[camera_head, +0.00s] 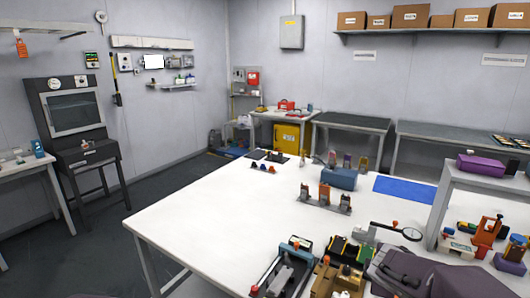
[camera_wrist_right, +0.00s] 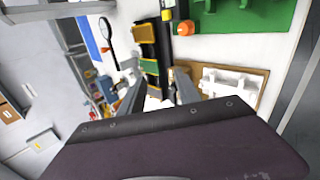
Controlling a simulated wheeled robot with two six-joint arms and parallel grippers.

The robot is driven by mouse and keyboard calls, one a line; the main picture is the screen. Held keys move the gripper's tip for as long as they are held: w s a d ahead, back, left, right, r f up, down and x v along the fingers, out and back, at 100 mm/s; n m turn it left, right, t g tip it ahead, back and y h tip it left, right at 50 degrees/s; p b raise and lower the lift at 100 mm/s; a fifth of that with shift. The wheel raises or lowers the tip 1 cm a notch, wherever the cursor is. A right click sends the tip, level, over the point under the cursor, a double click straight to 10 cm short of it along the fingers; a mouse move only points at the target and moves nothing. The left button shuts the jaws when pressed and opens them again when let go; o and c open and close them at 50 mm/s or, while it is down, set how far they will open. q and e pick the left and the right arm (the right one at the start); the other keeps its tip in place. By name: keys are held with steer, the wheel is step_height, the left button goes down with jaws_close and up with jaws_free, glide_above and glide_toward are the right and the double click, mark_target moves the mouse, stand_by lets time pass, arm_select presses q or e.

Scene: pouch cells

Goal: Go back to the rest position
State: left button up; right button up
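My right gripper (camera_wrist_right: 159,88) shows in the right wrist view, with two grey fingers set apart and nothing visible between them. Its dark purple-grey body fills the lower part of that view. In the head view my right arm (camera_head: 430,277) comes in at the bottom right, over the near edge of the white table (camera_head: 215,225). My left gripper is not in view.
Near my right gripper are a green-and-black fixture (camera_head: 349,251), a brown board (camera_head: 335,284), a black-and-blue tray (camera_head: 283,268) and a magnifier (camera_head: 411,234). An orange-and-grey stand (camera_head: 325,198) and a blue box (camera_head: 339,179) stand farther back. The table's left part is clear.

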steer(key=s+a+f+m+g+y, duration=0.45)
steer(key=s+a+f+m, duration=0.8)
steer(key=s, duration=0.35)
step_height(320, 180, down, 32)
steer(key=s+g+b, duration=0.2)
steer(key=b, duration=2.9)
step_height(320, 180, up, 38)
steer(key=p, duration=3.8)
steer(key=shift+s+r+p, duration=0.25)
steer(key=shift+p, duration=0.15)
steer(key=shift+m, duration=0.35)
